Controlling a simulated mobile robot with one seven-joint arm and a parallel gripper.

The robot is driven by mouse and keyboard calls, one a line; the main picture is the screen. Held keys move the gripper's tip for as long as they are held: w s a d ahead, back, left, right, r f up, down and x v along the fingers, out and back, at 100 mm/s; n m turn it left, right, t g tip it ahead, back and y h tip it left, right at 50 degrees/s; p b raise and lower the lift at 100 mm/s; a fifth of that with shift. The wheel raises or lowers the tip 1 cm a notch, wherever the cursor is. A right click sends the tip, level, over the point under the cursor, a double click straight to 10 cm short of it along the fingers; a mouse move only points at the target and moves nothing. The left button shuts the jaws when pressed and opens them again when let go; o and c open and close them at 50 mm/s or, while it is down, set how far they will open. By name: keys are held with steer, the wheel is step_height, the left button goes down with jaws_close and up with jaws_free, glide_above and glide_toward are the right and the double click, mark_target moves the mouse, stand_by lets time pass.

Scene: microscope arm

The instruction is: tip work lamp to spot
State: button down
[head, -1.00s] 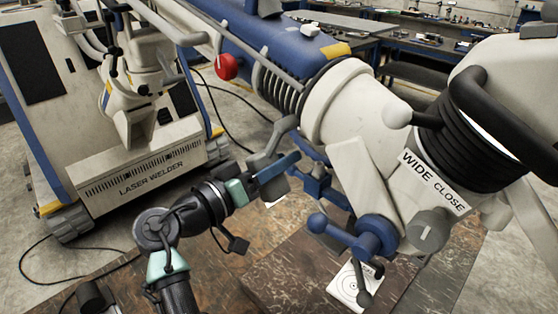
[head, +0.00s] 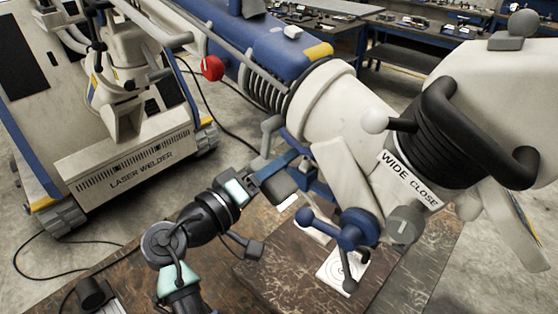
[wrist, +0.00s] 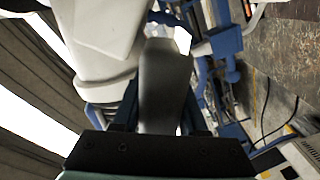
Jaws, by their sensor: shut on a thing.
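A large beige head on a blue arm carries a white collar (head: 335,105), black bellows and a "WIDE CLOSE" label (head: 408,180). I cannot tell which part is the work lamp. My gripper (head: 283,168) is beside the head's lower left side. In the wrist view it is shut on a dark grey handle (wrist: 163,85) below a white housing (wrist: 100,35). A white sheet with a ringed target (head: 343,268) lies on the brown bench, partly hidden by a blue knob (head: 348,230) with several arms.
A laser welder (head: 135,165) stands on the floor at left, with a black cable nearby. A red knob (head: 212,68) sits along the blue arm. Workbenches (head: 420,70) with small items stand behind. The brown bench top (head: 290,255) is mostly bare.

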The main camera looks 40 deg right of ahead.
steer(key=shift+c, duration=2.2)
jaws_free()
steer(key=s+a+b, duration=0.1)
steer(key=a+b, duration=0.3)
steer(key=a, duration=0.9)
steer(key=shift+s, duration=0.4)
steer(key=shift+w+d, duration=0.1)
steer(key=w+a+r+n+t+y, duration=0.1)
steer(key=w+a+r+t+y, duration=0.3)
steer(key=r+t, duration=0.4)
steer(key=w+a+r+n+t+y, duration=0.1)
steer(key=w+a+r+t+y, duration=0.2)
steer(key=r+t+y, duration=0.35)
steer(key=s+a+r+n+t+y, duration=0.1)
steer(key=s+a+r+t+y, duration=0.2)
steer(key=r, duration=0.6)
steer(key=s+a+r+n+t+y, duration=0.1)
steer(key=s+a+r+t+y, duration=0.3)
steer(key=s+r+t, duration=0.3)
step_height(320, 180, up, 3)
steer(key=s+a, duration=0.1)
steer(key=s, duration=0.2)
steer(key=shift+a, duration=0.2)
